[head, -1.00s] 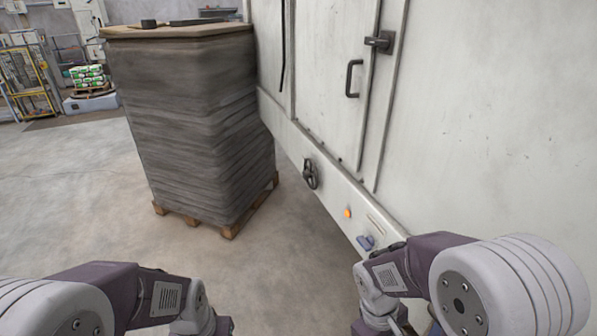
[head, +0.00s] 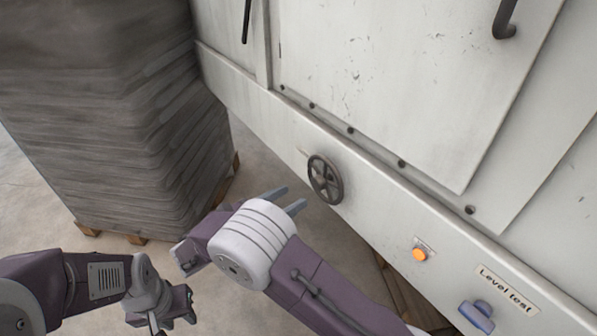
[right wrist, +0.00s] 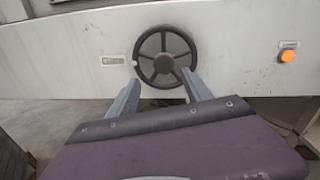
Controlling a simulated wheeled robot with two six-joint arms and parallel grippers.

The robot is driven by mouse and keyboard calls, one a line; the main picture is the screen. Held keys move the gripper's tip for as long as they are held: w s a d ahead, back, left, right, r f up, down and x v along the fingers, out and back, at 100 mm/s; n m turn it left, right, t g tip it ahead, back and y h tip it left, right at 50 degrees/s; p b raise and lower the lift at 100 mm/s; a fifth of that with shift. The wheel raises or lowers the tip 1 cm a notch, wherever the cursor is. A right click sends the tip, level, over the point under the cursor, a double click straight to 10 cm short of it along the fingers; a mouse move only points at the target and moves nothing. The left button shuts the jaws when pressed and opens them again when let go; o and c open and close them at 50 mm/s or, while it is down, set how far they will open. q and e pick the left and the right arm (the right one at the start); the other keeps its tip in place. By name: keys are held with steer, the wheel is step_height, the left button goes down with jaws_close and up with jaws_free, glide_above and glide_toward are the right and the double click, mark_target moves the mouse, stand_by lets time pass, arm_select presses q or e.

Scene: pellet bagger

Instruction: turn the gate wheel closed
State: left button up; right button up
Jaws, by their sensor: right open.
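The gate wheel (head: 325,180) is a dark spoked handwheel on the lower rail of the pale machine. In the right wrist view the wheel (right wrist: 165,57) is straight ahead, with a small label plate to its left. My right gripper (head: 290,198) is open and empty, a little short of the wheel at its lower left in the head view. Its two grey fingers (right wrist: 158,92) point at the wheel's lower part and seem apart from it. My left gripper (head: 172,318) is low at the left of the head view, far from the wheel; its fingers are not clear.
An orange button (head: 419,254) and a blue level test part (head: 477,316) sit on the rail right of the wheel. A tall stack of grey sheets (head: 110,110) on a pallet stands close on the left.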

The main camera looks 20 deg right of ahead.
mark_target(315, 185)
steer(key=x, duration=0.8)
steer(key=shift+s+d+b, duration=0.25)
steer(key=shift+d+b, duration=0.05)
steer(key=shift+b, duration=0.05)
steer(key=shift+d+r, duration=0.15)
steer(key=shift+d, duration=0.25)
steer(key=shift+w, duration=0.1)
jaws_close()
